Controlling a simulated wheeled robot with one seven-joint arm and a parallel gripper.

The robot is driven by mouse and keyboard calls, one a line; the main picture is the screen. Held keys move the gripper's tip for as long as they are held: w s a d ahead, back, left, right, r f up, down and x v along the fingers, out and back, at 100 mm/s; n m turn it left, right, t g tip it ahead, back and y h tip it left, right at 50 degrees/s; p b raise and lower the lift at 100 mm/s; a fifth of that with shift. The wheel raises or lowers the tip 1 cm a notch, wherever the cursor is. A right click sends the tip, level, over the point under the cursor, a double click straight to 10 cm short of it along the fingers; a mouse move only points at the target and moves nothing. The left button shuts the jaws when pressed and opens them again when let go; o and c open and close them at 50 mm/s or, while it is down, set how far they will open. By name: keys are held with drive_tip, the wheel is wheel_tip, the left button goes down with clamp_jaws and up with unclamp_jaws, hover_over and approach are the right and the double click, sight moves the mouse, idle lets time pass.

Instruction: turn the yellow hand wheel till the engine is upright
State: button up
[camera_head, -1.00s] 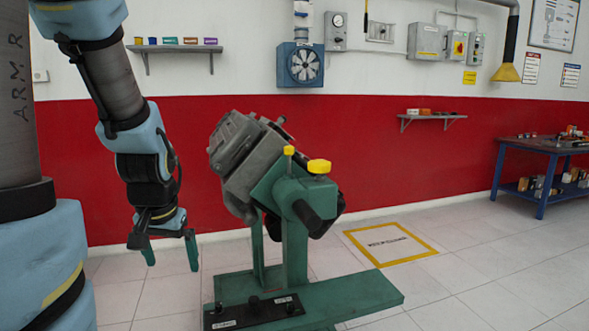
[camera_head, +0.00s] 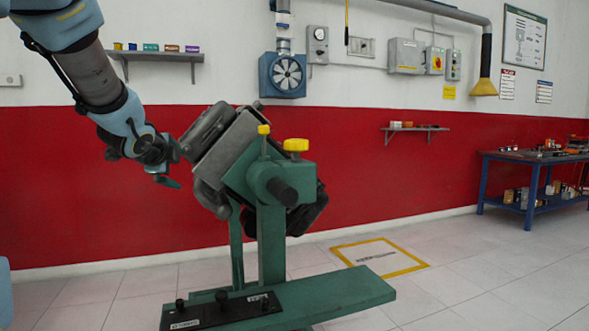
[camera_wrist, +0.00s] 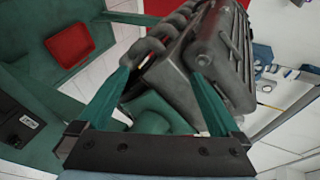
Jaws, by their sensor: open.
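The grey engine (camera_head: 218,150) sits tilted in a green stand (camera_head: 272,245). A wide yellow hand wheel (camera_head: 296,145) is on top of the stand's green head, with a smaller yellow knob (camera_head: 263,130) to its left. My gripper (camera_head: 172,170) is at the engine's left side in the head view, on the side away from the yellow wheel. In the wrist view my gripper (camera_wrist: 162,75) is open, and the engine (camera_wrist: 185,65) shows between and beyond its two green fingers. Whether a finger touches the engine I cannot tell. No yellow wheel shows in the wrist view.
The stand's base (camera_head: 345,297) reaches out to the right and carries a black panel (camera_head: 215,312). A red tray (camera_wrist: 70,45) shows in the wrist view. A blue workbench (camera_head: 530,157) is far right. A yellow floor frame (camera_head: 415,266) and open tiles lie behind the stand.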

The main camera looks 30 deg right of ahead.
drive_tip(key=d+r+m+h+b, duration=0.1)
drive_tip(key=d+m+h+b, duration=0.25)
drive_tip(key=d+m, duration=0.25)
drive_tip(key=m+g+h+b, duration=0.7)
drive_tip(key=m+b, duration=0.5)
drive_tip(key=m, duration=1)
approach(297, 146)
drive_tip(key=w, duration=0.1)
drive_tip(key=w+d+f+h, duration=0.1)
drive_tip(key=shift+w+f+t, duration=0.15)
drive_tip(key=shift+w+t, duration=0.15)
drive_tip(key=shift+t, duration=0.1)
drive_tip(key=x, duration=1)
drive_tip(key=shift+d, duration=0.3)
drive_tip(key=c, duration=1.2)
drive_tip(key=shift+n+t+b, duration=0.3)
drive_tip(key=shift+n+b, duration=0.1)
drive_tip(key=shift+b, duration=0.05)
